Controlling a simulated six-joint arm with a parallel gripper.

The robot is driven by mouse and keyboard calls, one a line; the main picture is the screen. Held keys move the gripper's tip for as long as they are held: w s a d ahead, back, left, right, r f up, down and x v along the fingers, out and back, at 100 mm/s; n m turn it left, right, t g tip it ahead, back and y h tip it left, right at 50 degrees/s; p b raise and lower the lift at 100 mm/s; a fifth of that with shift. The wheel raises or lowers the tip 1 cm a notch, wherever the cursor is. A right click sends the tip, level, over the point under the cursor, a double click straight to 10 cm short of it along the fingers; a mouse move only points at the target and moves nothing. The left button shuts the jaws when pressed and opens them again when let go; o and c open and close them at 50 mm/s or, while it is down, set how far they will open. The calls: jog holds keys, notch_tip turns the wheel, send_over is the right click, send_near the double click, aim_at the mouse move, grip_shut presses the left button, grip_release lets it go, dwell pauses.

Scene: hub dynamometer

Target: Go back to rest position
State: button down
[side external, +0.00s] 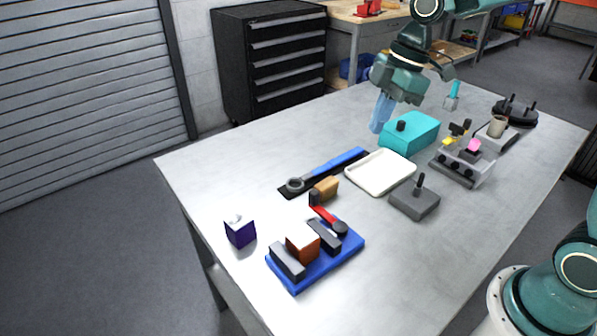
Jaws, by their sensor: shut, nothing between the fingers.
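My gripper (380,118) is at the upper middle of the side external view, with its pale blue fingers pointing down and shut with nothing between them. It is at the far part of the grey table (240,165), to the left of a teal box (410,132) with a black knob on top. I cannot tell from this one view how high the fingertips are above the table or whether they touch the box.
Near the front are a blue fixture (345,250) with an orange-brown block (303,242) and a purple cube (239,231). Mid-table are a wrench (332,169), a white tray (367,181) and a grey block (414,203). Grey fixtures (468,162) and a black round base (519,117) stand right. The left area is clear.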

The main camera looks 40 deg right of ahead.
jog(key=s+d+r+m+t+h, duration=0.1)
jog(key=s+r+m+t, duration=0.1)
jog(key=s+m, duration=0.4)
jog(key=s+d+r+m+t+h, duration=0.1)
jog(key=s+m, duration=0.6)
jog(key=s, duration=0.7)
jog(key=shift+s+d+r+t+h, duration=0.15)
jog(key=shift+s+r+t+h, duration=0.1)
jog(key=shift+r+t+h, duration=0.3)
